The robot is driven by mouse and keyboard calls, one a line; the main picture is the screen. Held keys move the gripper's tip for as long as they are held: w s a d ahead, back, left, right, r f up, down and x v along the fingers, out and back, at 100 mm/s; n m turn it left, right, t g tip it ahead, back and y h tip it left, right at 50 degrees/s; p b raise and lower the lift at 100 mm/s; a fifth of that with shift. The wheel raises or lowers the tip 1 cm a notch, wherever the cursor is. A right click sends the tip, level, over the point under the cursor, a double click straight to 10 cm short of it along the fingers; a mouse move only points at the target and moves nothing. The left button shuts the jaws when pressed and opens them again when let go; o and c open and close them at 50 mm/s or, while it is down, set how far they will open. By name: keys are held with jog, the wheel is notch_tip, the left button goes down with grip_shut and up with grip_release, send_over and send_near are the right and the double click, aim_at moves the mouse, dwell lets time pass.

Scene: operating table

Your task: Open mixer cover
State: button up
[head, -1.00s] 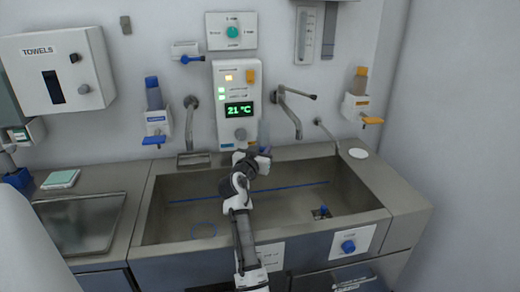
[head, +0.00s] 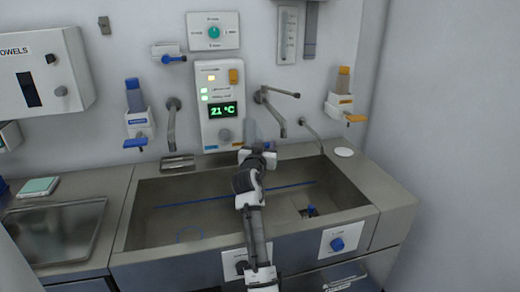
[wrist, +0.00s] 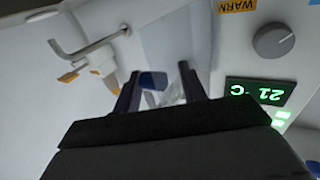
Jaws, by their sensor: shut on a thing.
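The mixer cover seems to be the clear, see-through panel (wrist: 175,40) in the wrist view, beside the wall control panel. It shows faintly in the head view (head: 250,131), right of the control panel's lower end. My gripper (head: 262,150) is in front of it, above the back of the sink. In the wrist view my gripper's two dark fingers (wrist: 159,82) straddle the lower end of the clear panel and are shut on it. A small blue part (wrist: 153,80) shows between the fingers; what it belongs to is unclear. The exact grip is partly hidden.
The control panel (head: 221,150) has a knob and a green 21 °C display (head: 223,110). Bent taps (head: 277,108) stand out from the wall at right, and another (head: 172,125) at left. The sink (head: 150,215) lies under my arm. An orange-lever dispenser (head: 341,104) hangs farther right.

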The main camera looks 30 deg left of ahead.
jog(key=shift+w+d+r, duration=0.1)
jog(key=shift+w+d, duration=0.25)
jog(key=shift+d, duration=0.05)
jog(key=o, duration=1)
jog(key=shift+s+a, duration=0.2)
jog(key=shift+a, duration=0.05)
jog(key=shift+s, duration=0.45)
jog(key=b+v, duration=0.3)
jog(key=v, duration=1)
jog(key=shift+w+d+b, duration=0.1)
jog(key=shift+d+b, duration=0.1)
jog(key=shift+b, duration=0.15)
